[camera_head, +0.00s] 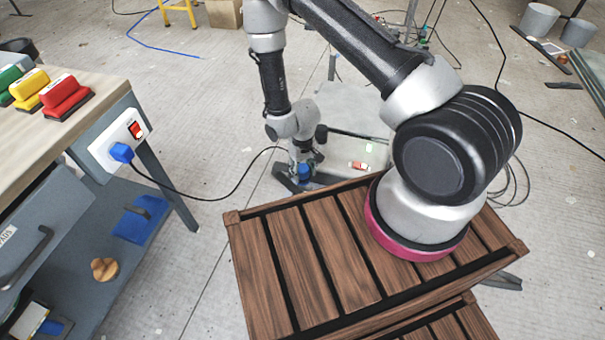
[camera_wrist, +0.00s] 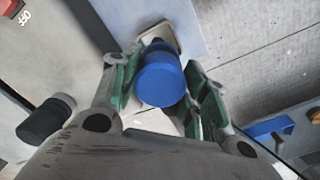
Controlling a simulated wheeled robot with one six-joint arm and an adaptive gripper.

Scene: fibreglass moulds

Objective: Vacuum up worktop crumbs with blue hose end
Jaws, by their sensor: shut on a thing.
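My gripper (camera_head: 303,165) is low beyond the slatted wooden deck, to the right of the workbench. In the wrist view, my gripper's green-padded fingers (camera_wrist: 160,88) are shut around a blue cylinder (camera_wrist: 161,77), which looks like the blue hose end. A pale, angular piece shows just beyond it. The blue cylinder also shows small between the fingers in the head view (camera_head: 304,171). Whether a hose runs from it is hidden. The worktop (camera_head: 40,135) is at the left, only partly in view. I cannot make out crumbs on it.
Green, yellow and red brushes (camera_head: 66,97) stand on the worktop. A socket box (camera_head: 104,149) with a blue plug (camera_head: 121,152) is on the bench end; its black cable crosses the floor. A grey unit (camera_head: 385,155) with a red switch (camera_head: 358,166) stands beside my gripper.

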